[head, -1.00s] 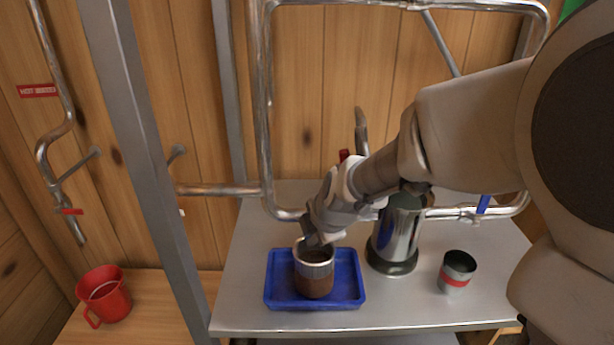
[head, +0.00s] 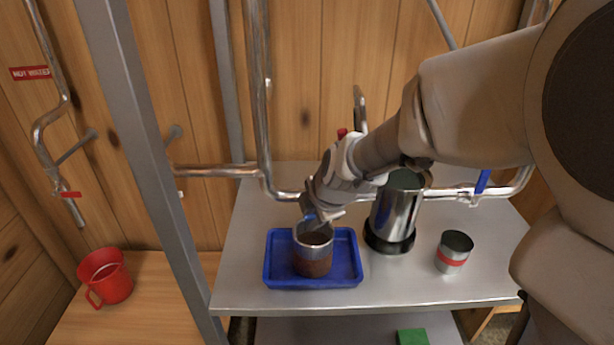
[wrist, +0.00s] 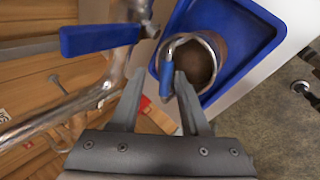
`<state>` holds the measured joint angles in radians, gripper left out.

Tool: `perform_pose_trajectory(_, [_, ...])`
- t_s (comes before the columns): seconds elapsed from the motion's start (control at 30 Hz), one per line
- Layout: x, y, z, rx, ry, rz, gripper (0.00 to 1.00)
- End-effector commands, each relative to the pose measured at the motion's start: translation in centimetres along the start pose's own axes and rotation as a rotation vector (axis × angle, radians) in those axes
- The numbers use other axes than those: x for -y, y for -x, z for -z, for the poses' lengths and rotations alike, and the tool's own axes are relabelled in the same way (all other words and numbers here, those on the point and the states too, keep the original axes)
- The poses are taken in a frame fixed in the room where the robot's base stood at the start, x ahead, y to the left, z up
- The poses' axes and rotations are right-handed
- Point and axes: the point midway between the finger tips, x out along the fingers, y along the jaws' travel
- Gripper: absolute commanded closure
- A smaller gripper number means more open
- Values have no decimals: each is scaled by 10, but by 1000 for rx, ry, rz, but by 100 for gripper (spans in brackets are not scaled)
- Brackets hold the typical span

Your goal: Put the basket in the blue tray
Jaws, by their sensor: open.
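The basket (head: 313,262), a brown cup with a silver rim, stands upright inside the blue tray (head: 353,279). Its open top faces up. My gripper (head: 309,217) is just above the basket's back rim. In the wrist view my gripper (wrist: 158,78) is open, with the handle between the fingers, nearer the right one. Whether a finger touches the handle I cannot tell.
A tall metal pot (head: 398,215) stands right of the tray, and a small can with a red band (head: 454,253) farther right. Metal pipes (head: 262,120) run behind. A red mug (head: 106,278) sits on the wooden bench at left. A green block (head: 412,337) is on the lower shelf.

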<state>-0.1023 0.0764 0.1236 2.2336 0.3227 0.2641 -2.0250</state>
Motion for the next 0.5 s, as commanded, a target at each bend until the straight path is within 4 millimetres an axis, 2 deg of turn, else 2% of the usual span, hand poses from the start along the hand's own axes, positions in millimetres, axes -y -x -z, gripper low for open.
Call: perform_pose_trajectory(0.5, [-1,89,0,3,1,-5,54])
